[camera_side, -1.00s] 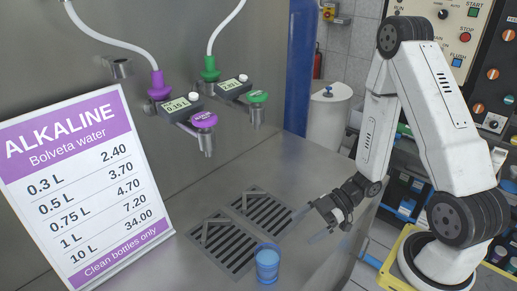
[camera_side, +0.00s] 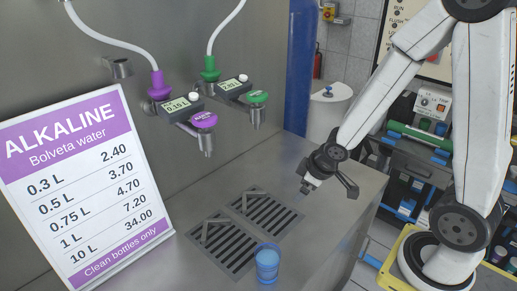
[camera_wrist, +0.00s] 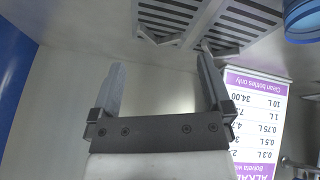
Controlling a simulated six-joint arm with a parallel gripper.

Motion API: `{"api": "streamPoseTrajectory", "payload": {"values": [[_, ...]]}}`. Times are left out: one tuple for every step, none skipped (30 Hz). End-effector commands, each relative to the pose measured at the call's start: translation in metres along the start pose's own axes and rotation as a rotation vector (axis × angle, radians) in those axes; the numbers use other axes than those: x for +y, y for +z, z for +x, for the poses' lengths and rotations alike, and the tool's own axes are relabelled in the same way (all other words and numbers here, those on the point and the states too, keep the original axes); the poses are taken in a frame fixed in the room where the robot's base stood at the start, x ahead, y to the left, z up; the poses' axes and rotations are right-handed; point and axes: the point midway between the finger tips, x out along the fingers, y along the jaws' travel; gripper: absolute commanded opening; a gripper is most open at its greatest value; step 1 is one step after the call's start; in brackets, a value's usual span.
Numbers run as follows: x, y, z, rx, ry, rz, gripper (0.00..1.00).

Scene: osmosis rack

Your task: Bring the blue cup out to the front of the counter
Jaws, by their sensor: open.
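The blue cup (camera_side: 267,264) stands upright on the steel counter (camera_side: 318,238), at the near end of the two drip grates and toward the counter's front side. Part of it shows at the top right corner of the wrist view (camera_wrist: 304,20), cut off by the picture's edge. My gripper (camera_side: 328,190) is above the counter, behind and to the right of the cup, clear of it. In the wrist view its two fingers (camera_wrist: 161,66) are spread apart with nothing between them.
Two dark drip grates (camera_side: 265,211) are set in the counter beneath a purple tap (camera_side: 204,122) and a green tap (camera_side: 257,98). An alkaline water price sign (camera_side: 82,185) stands at left. A blue column (camera_side: 300,70) rises at the back. The counter right of the grates is clear.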

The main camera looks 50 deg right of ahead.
Motion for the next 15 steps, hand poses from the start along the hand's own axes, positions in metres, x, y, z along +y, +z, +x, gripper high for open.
{"api": "streamPoseTrajectory", "payload": {"values": [[-0.005, -0.001, -0.008, -0.023, 0.003, 0.044, 1.00], [-0.008, -0.001, -0.013, -0.040, 0.002, 0.075, 1.00], [-0.013, 0.000, -0.018, -0.063, -0.002, 0.114, 1.00], [-0.016, 0.001, -0.022, -0.080, -0.007, 0.141, 1.00], [-0.020, 0.002, -0.026, -0.095, -0.013, 0.168, 1.00], [-0.025, 0.003, -0.031, -0.114, -0.022, 0.202, 1.00], [-0.029, 0.004, -0.034, -0.127, -0.030, 0.224, 1.00], [-0.033, 0.005, -0.037, -0.140, -0.038, 0.244, 1.00], [-0.037, 0.005, -0.041, -0.154, -0.048, 0.269, 1.00], [-0.041, 0.006, -0.044, -0.163, -0.055, 0.284, 1.00], [-0.043, 0.007, -0.046, -0.173, -0.061, 0.296, 1.00], [-0.046, 0.007, -0.048, -0.180, -0.069, 0.312, 1.00], [-0.048, 0.008, -0.049, -0.187, -0.073, 0.320, 1.00], [-0.049, 0.008, -0.050, -0.191, -0.077, 0.328, 1.00], [-0.051, 0.008, -0.051, -0.195, -0.080, 0.333, 1.00]]}}
